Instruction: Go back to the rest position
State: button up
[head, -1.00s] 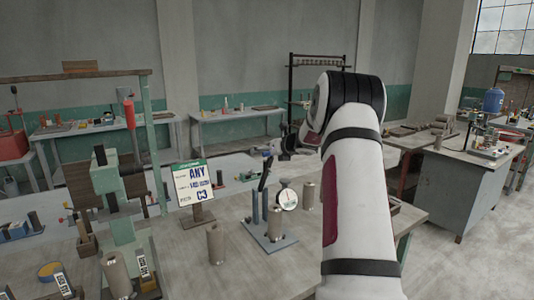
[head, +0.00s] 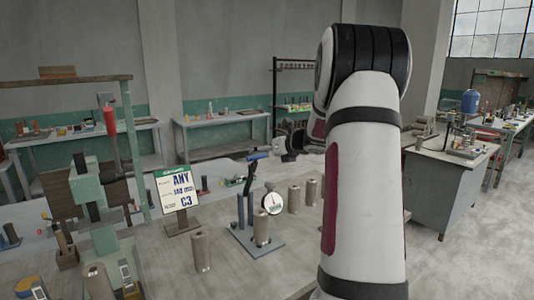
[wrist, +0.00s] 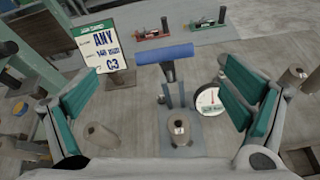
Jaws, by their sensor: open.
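My gripper (wrist: 160,72) is open and empty in the wrist view, its green-padded fingers spread at left and right. Between the fingers, lower down, stands a gauge stand with a blue base (head: 245,240), a white dial (head: 272,203) and a lever with a blue handle (head: 258,155). The handle also shows in the wrist view (wrist: 164,54), apart from both fingers. A grey-brown cylinder (head: 262,228) stands upright on the base. In the head view my white arm rises at the right and hides part of the bench; its fingers are not clear there.
A sign reading "ANY" and "C3" (head: 178,190) stands left of the gauge. More cylinders stand on the bench (head: 201,250), with two right of the dial (head: 294,198). A green press (head: 88,195) is at the left. Other workbenches line the wall; floor shows at right.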

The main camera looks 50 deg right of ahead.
dwell(0.3)
jog(key=s+a+r+n+g+y, duration=0.1)
jog(key=a+r+n+y, duration=0.1)
jog(key=a+n, duration=0.65)
jog(key=s+a+r+n+g+y, duration=0.15)
jog(key=a+n, duration=0.25)
jog(key=a, duration=1)
jog(key=s+a+r+n+g+y, duration=0.1)
jog(key=a+r+n+y, duration=0.15)
jog(key=a+n, duration=0.7)
jog(key=s+a+f+n+g, duration=0.25)
jog(key=s+a+n, duration=0.65)
jog(key=s+a, duration=0.5)
jog(key=s+f+n+g+h, duration=0.1)
jog(key=s+f+n+h, duration=0.1)
jog(key=s+n, duration=0.7)
jog(key=shift+s+a+n+h, duration=0.3)
jog(key=shift+s+n+h, duration=0.15)
jog(key=shift+s, duration=0.6)
